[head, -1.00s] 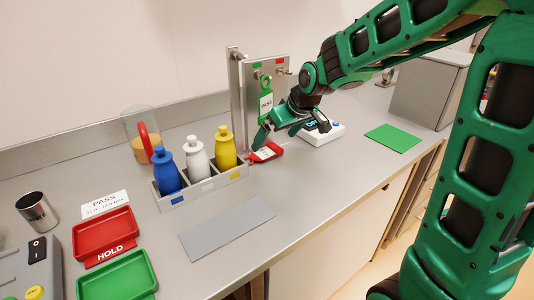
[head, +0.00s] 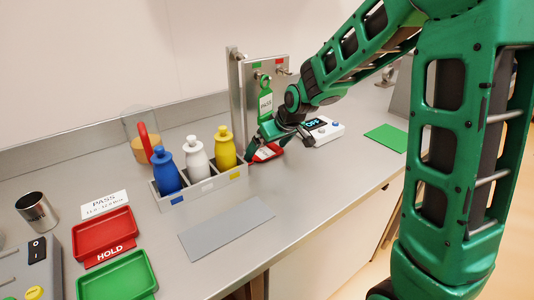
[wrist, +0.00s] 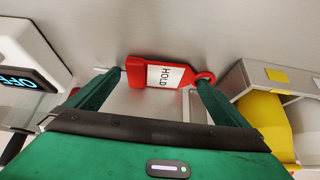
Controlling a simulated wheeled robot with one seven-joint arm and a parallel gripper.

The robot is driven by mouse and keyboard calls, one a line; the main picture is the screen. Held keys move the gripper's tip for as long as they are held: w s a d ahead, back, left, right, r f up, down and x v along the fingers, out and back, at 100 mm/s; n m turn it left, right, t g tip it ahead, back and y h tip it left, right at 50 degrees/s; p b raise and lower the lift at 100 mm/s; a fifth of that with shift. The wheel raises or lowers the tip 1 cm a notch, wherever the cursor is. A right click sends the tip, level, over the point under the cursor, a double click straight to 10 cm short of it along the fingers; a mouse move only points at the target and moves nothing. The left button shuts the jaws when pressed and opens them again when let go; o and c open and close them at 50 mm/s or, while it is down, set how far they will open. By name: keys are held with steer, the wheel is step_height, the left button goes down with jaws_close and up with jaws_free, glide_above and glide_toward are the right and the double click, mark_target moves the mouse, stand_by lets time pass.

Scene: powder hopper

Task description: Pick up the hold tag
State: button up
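The red hold tag (head: 267,153) lies flat on the counter at the foot of the metal tag stand. In the wrist view the hold tag (wrist: 168,75) shows its white HOLD label, with its ring end at the right. My gripper (head: 279,147) is low over the tag, pointing down at the counter. In the wrist view my gripper (wrist: 159,80) is open, with one green finger near each end of the tag. The right finger partly overlaps the ring end. I cannot tell whether either finger touches the tag.
A bottle rack (head: 203,192) with blue, white and yellow bottles stands left of the tag. A scale (head: 322,130) stands close on the right. The tag stand (head: 238,97), with a green PASS tag (head: 265,100) hanging on it, is behind. The front counter is mostly clear.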

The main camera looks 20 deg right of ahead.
mark_target(269, 155)
steer(key=c, duration=0.8)
steer(key=shift+c, duration=0.2)
steer(key=shift+s+r, duration=0.1)
steer(key=shift+s+r, duration=0.1)
steer(key=shift+r, duration=0.15)
steer(key=shift+c, duration=1.3)
step_height(269, 155, up, 7)
steer(key=shift+f, duration=0.15)
steer(key=s+d, duration=0.3)
steer(key=s, duration=0.6)
steer(key=s+d, duration=0.3)
steer(key=s, duration=0.6)
steer(key=shift+s+f, duration=0.2)
steer(key=shift+s, duration=0.15)
